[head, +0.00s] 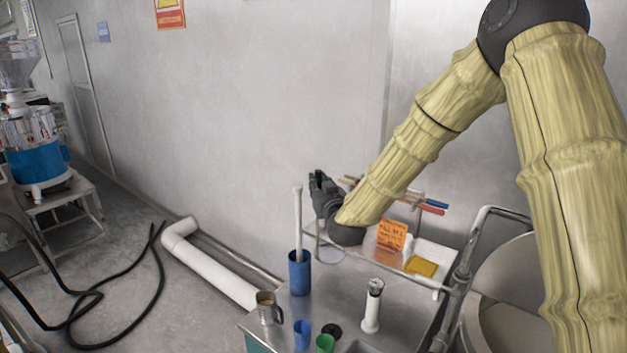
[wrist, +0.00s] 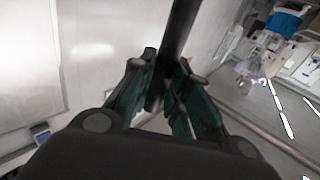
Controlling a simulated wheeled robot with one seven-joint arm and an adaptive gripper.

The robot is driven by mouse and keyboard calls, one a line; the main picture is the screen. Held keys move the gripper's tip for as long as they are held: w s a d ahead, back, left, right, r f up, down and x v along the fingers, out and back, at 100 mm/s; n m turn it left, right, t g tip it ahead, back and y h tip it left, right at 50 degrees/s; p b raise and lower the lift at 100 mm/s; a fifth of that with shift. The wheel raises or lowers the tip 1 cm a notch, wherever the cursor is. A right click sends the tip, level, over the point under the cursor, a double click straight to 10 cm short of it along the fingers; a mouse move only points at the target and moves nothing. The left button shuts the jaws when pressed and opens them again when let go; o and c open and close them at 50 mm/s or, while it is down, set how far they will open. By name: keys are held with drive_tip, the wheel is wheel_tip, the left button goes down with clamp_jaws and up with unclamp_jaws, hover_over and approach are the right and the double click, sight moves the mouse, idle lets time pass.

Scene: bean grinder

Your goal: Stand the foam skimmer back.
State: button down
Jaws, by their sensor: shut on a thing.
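My gripper (head: 318,190) is above the steel cart, at the end of my arm. In the wrist view its fingers (wrist: 160,100) are closed around a dark straight rod (wrist: 180,35), which appears to be the foam skimmer's handle. The rod slants up out of the top of that view. In the head view the handle is hard to separate from the dark gripper; a thin line and a pale round shape show below it, too small to identify surely. A blue cylindrical holder (head: 299,275) stands left of and below my gripper, with a long white-handled tool (head: 298,222) upright in it.
On the cart (head: 400,300) stand a metal mug (head: 267,308), a blue cup (head: 303,335), a green cup (head: 325,343) and a white cylinder (head: 372,308). An orange note (head: 391,236) and a yellow pad (head: 421,267) are at the raised back shelf. Clear steel lies around the cylinder.

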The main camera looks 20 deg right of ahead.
drive_tip(key=shift+w+a+f+b, duration=0.1)
drive_tip(key=shift+a+f+b, duration=0.15)
drive_tip(key=shift+f, duration=0.6)
drive_tip(key=shift+a+f+b, duration=0.1)
drive_tip(key=shift+f+b, duration=0.2)
drive_tip(key=shift+f, duration=0.55)
drive_tip(key=shift+f+b, duration=0.35)
drive_tip(key=shift+f, duration=0.6)
wheel_tip(320, 180, down, 18)
drive_tip(key=b, duration=1.4)
drive_tip(key=shift+d+r, duration=0.1)
drive_tip(key=c, duration=1.3)
unclamp_jaws()
drive_tip(key=shift+s, duration=0.2)
drive_tip(key=s, duration=1.1)
drive_tip(key=shift+s, duration=0.35)
